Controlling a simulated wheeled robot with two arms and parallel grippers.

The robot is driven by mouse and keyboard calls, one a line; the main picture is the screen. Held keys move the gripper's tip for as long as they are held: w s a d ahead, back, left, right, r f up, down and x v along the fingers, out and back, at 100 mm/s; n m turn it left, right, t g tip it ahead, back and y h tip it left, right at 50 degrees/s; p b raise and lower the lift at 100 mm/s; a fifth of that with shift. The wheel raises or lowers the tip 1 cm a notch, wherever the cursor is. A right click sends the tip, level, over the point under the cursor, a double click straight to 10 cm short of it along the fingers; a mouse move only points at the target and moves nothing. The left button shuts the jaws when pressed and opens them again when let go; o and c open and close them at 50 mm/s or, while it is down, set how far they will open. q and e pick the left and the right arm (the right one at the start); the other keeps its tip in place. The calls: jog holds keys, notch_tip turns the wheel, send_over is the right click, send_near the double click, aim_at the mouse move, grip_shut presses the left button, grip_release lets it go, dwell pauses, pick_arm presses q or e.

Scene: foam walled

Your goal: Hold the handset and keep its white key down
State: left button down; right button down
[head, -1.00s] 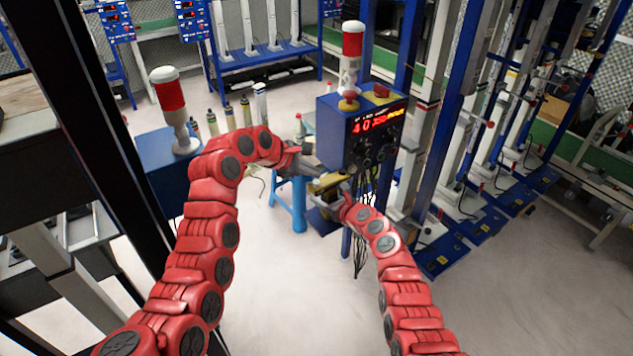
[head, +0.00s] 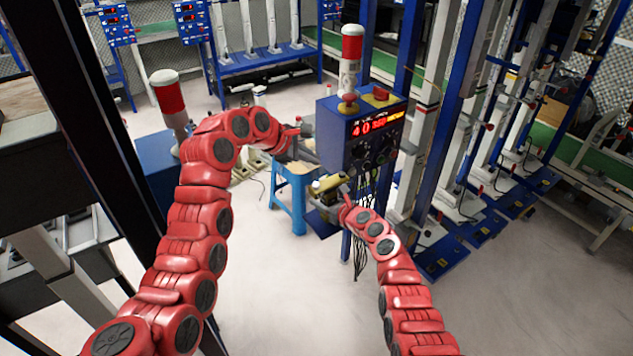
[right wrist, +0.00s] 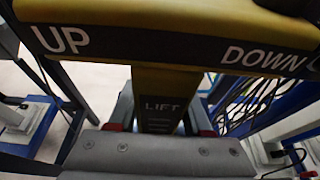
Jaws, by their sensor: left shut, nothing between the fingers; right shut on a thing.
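The handset is yellow and black. In the head view the handset (head: 327,184) is in front of the control box, at the end of my right arm. In the right wrist view the handset (right wrist: 170,40) fills the top, with UP at the left, DOWN at the right and LIFT on its yellow stem. My right gripper (right wrist: 158,125) is shut on the stem. My left gripper (head: 306,158) is shut and empty, above and to the left of the handset, seemingly apart from it. The white key does not show in either view.
A blue control box (head: 362,128) with a red display and hanging cables stands just behind the handset. A blue stool (head: 297,198) is behind and left. Blue lift columns (head: 455,120) line the right. The pale floor (head: 300,290) in front is clear.

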jog(key=shift+c, duration=1.2)
grip_release()
jog(key=shift+s+d, duration=0.1)
